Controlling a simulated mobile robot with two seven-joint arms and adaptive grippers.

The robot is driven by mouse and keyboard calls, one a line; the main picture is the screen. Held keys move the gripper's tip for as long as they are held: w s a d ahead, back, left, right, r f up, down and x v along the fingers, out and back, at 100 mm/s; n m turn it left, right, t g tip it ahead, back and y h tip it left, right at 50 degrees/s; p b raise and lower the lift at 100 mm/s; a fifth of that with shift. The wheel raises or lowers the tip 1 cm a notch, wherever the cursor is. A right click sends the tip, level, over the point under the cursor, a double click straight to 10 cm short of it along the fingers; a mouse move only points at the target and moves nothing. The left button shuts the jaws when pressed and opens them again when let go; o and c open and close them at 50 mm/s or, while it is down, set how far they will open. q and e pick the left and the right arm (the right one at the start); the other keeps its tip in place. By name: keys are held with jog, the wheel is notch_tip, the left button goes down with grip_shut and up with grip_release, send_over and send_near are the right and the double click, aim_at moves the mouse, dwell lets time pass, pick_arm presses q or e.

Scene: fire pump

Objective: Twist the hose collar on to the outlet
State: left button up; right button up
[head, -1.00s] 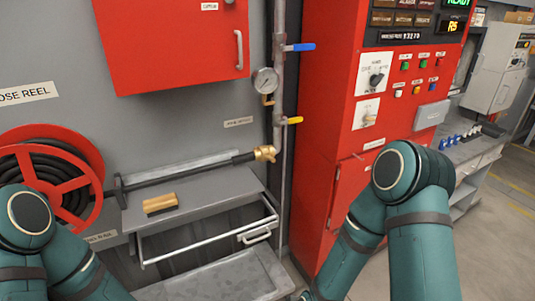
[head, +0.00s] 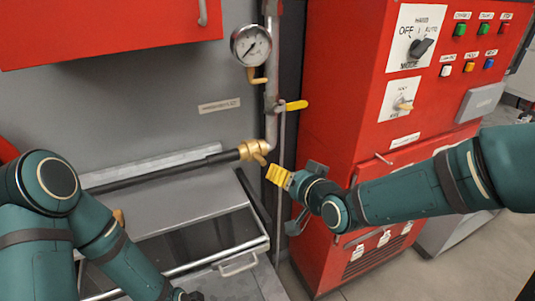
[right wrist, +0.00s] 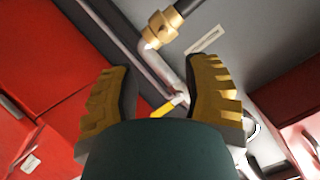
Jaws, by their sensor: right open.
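The brass hose collar (head: 254,150) is on the end of the black hose (head: 165,171), in front of the grey pipe. It also shows at the top of the right wrist view (right wrist: 160,24). I cannot tell whether the collar and the pipe's outlet touch. My right gripper (head: 278,176), with yellow finger pads, is just right of and below the collar. In the right wrist view my right gripper (right wrist: 162,76) is open and empty, with the collar beyond the fingertips. My left gripper (head: 186,295) barely shows at the bottom edge; its fingers cannot be made out.
A pressure gauge (head: 251,45) and a yellow valve lever (head: 293,105) are on the pipe (head: 271,90) above the collar. A red control cabinet (head: 345,120) stands close behind my right arm. A grey shelf (head: 185,205) lies below the hose. A red box (head: 110,30) hangs above.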

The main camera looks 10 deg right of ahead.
aim_at(260, 157)
jog(key=x, duration=0.4)
jog(key=b+x, duration=0.1)
jog(key=x, duration=0.4)
jog(key=r+x, duration=0.1)
jog(key=x, duration=0.3)
jog(key=shift+w+a+f, duration=0.1)
jog(key=shift+w+a, duration=0.1)
jog(key=shift+w, duration=0.2)
grip_shut()
